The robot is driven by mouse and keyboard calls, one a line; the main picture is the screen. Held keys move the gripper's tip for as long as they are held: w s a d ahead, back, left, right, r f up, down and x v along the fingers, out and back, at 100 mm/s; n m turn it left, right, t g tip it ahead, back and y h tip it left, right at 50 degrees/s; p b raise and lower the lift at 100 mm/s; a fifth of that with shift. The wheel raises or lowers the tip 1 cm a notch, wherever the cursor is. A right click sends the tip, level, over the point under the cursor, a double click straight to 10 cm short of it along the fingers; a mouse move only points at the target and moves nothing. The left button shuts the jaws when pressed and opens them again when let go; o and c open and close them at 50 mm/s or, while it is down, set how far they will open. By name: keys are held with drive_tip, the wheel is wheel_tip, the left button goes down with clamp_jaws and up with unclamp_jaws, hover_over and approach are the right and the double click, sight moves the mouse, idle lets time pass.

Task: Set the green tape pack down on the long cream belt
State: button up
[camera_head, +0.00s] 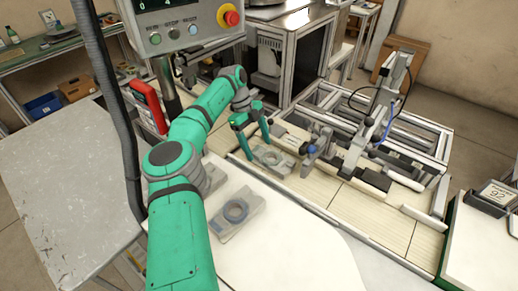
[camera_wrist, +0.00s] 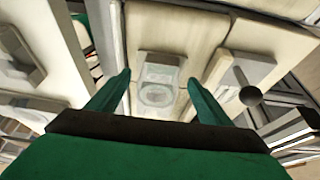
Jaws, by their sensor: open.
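The long cream belt (camera_head: 340,196) runs from the middle toward the lower right of the head view. A pale grey tape pack with a round ring (camera_head: 271,157) lies flat on its near end; no clear green shows on it. It also shows in the wrist view (camera_wrist: 158,75), on the cream surface (camera_wrist: 172,25). My gripper (camera_head: 259,149) is open above this pack, its green fingers spread to either side. In the wrist view, the gripper (camera_wrist: 160,76) holds nothing visible between the fingers. I cannot tell whether the fingertips touch the pack.
A similar grey piece with a blue-grey ring (camera_head: 236,211) lies on a white surface (camera_head: 285,245) nearer me; another is partly behind my arm. A grey bracket with a dark knob (camera_head: 312,150) stands close right of the pack. A metal frame (camera_head: 385,125) stands beyond the belt.

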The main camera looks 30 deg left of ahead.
drive_tip(key=shift+v, duration=2.75)
